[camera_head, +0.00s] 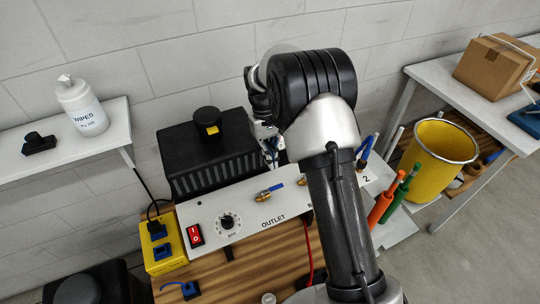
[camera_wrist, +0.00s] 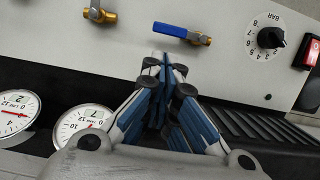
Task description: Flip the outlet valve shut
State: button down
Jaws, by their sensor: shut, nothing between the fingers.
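The outlet valve is a brass fitting (camera_head: 264,195) on the white panel above the word OUTLET, with a blue lever (camera_head: 277,185) pointing right and slightly up. In the wrist view the blue lever (camera_wrist: 171,30) lies along the panel, extending left from its brass body (camera_wrist: 201,40). My gripper (camera_wrist: 166,66) is shut and empty, its fingertips just below the lever in that picture. I cannot tell whether they touch it. In the head view my arm hides most of the gripper.
A second brass fitting (camera_wrist: 99,15) sits beside the valve. The panel also carries a dial knob (camera_head: 227,221) and a red switch (camera_head: 195,235). Two gauges (camera_wrist: 85,124) show near my gripper. A black box (camera_head: 206,150) stands behind the panel. A yellow bin (camera_head: 437,155) stands right.

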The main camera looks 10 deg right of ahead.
aim_at(282, 186)
jog(key=b+x, duration=0.1)
jog(key=x, duration=0.4)
jog(key=shift+s+f, duration=0.1)
jog(key=shift+f, duration=0.3)
